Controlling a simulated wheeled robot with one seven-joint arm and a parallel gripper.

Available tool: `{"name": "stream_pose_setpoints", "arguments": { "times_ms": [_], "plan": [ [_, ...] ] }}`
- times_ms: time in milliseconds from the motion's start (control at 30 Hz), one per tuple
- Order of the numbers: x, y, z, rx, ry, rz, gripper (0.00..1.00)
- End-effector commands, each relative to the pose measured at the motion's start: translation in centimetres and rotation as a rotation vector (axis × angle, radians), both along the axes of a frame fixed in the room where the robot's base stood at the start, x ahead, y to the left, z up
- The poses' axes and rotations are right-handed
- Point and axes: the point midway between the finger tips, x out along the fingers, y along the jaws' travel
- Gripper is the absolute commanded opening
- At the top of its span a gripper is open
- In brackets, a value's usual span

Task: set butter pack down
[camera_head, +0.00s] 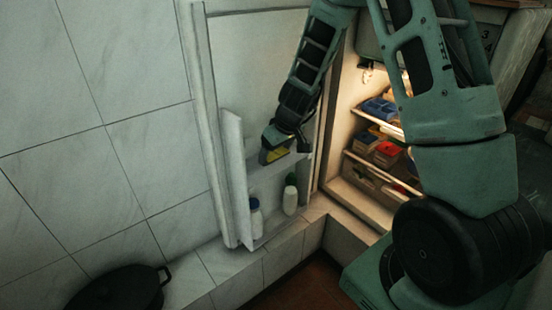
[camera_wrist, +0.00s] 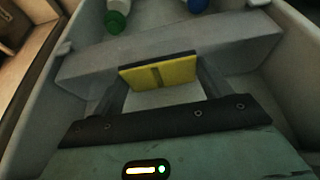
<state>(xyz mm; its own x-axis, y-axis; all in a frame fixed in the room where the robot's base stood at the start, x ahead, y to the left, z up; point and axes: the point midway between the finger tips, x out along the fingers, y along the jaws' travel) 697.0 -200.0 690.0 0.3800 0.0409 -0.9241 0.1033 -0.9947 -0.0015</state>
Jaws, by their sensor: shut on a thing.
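The butter pack (camera_wrist: 172,72) is a flat yellow block with a dark edge. It sits between the two fingers of my gripper (camera_wrist: 160,80), which is shut on it. In the head view the yellow pack (camera_head: 277,154) shows just below my gripper (camera_head: 283,149), at the upper shelf of the open fridge door (camera_head: 262,52). The wrist view shows a pale door shelf (camera_wrist: 85,68) around and beyond the pack. I cannot tell whether the pack touches the shelf.
A white bottle with a blue cap (camera_head: 255,222) and one with a green cap (camera_head: 290,198) stand low in the door. The lit fridge interior (camera_head: 372,150) holds several packs on shelves. A dark pot (camera_head: 118,292) is at lower left.

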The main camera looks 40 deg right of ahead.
Motion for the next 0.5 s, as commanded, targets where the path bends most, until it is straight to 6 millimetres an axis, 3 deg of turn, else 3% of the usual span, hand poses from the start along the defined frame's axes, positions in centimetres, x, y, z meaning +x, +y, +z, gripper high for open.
{"name": "stream_pose_setpoints", "arguments": {
  "times_ms": [100,500],
  "plan": [
    [0.01,-0.03,-1.3,0.0,0.0,-0.001,0.45],
    [0.02,-0.01,-1.62,-0.001,-0.001,0.001,0.45]
  ]
}}
